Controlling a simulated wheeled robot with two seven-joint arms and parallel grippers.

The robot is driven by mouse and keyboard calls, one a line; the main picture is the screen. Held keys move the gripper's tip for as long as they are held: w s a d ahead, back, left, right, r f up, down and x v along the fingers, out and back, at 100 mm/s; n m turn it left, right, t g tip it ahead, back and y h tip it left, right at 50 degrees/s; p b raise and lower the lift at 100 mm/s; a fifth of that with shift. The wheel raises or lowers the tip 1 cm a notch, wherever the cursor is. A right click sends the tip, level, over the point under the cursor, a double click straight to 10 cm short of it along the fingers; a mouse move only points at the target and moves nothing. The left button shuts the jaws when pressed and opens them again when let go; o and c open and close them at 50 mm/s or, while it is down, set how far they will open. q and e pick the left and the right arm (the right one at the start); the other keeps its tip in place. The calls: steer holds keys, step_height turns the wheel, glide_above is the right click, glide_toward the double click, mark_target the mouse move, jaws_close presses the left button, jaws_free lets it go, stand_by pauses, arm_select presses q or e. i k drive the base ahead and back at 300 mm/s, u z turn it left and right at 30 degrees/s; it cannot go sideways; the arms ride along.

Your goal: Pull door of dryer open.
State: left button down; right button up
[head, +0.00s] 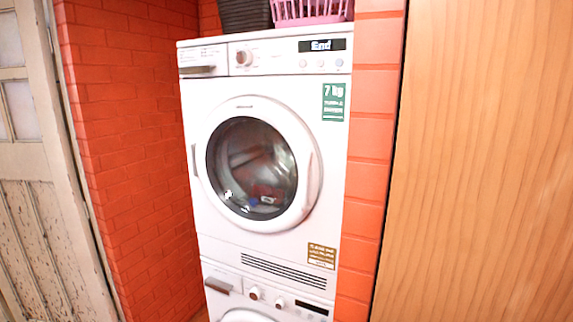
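The white dryer (330,190) stands in the middle of the head view, stacked on a second white machine. Its round door (219,112) has a white rim and a dark glass window (250,167), and it looks shut. A vertical handle-like piece (311,178) shows on the right side of the rim, and a light curved edge (194,160) shows on the left side. Behind the glass are blurred shapes with red and blue spots. Neither of my grippers is in view.
A lower machine (232,293) stands under the dryer. A pink basket (310,12) and a dark basket (244,15) sit on top. Orange brick walls (130,130) flank the dryer closely. A wooden panel (490,160) is at right, a worn pale door (35,200) at left.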

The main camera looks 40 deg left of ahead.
mark_target(288, 128)
steer(key=u, duration=1.7)
